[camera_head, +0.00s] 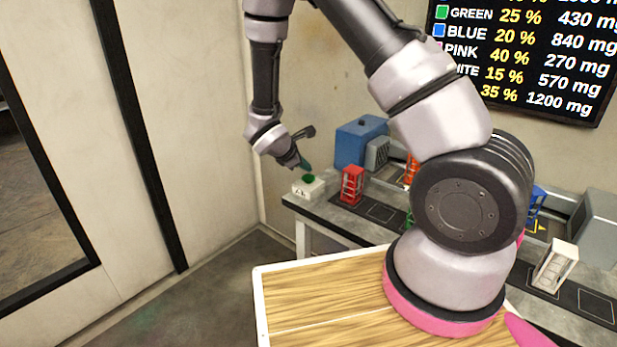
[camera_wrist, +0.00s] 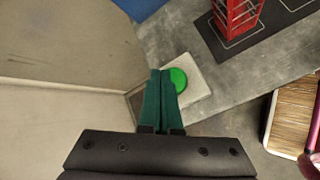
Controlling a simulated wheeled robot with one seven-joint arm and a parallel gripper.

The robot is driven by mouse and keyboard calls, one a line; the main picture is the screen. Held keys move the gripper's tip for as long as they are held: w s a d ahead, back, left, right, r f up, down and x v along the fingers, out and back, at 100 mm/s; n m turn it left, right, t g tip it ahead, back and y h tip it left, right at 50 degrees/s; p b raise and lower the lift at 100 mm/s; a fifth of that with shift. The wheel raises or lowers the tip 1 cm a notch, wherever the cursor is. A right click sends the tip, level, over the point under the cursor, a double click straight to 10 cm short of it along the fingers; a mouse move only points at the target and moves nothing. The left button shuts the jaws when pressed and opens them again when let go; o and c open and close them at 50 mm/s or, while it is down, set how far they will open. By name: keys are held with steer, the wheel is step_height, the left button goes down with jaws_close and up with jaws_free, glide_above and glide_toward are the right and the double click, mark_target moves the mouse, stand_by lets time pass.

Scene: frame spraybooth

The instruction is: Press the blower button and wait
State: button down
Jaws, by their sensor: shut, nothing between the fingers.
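The blower button is a green round button (camera_head: 309,179) on a small white box (camera_head: 301,189) at the left end of the grey bench. In the wrist view the green button (camera_wrist: 178,79) shows bright green just right of the fingertips, on its pale box (camera_wrist: 196,84). My gripper (camera_head: 305,164) is shut with nothing between its green fingers, and points down at the button. In the wrist view my gripper (camera_wrist: 160,72) partly covers the button's left side. I cannot tell whether the tips touch the button.
A blue blower-like machine (camera_head: 358,142) stands behind the button box. A red frame (camera_head: 352,184) stands close to its right, also seen in the wrist view (camera_wrist: 238,14). A white frame (camera_head: 554,265) stands farther right. A wall screen (camera_head: 530,50) lists colours and amounts.

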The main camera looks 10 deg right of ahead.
mark_target(306, 178)
steer(key=shift+f, duration=0.15)
steer(key=shift+f, duration=0.25)
steer(key=shift+f, duration=0.55)
stand_by(0.8)
stand_by(0.3)
steer(key=shift+r, duration=0.95)
steer(key=shift+r, duration=2.55)
stand_by(2.5)
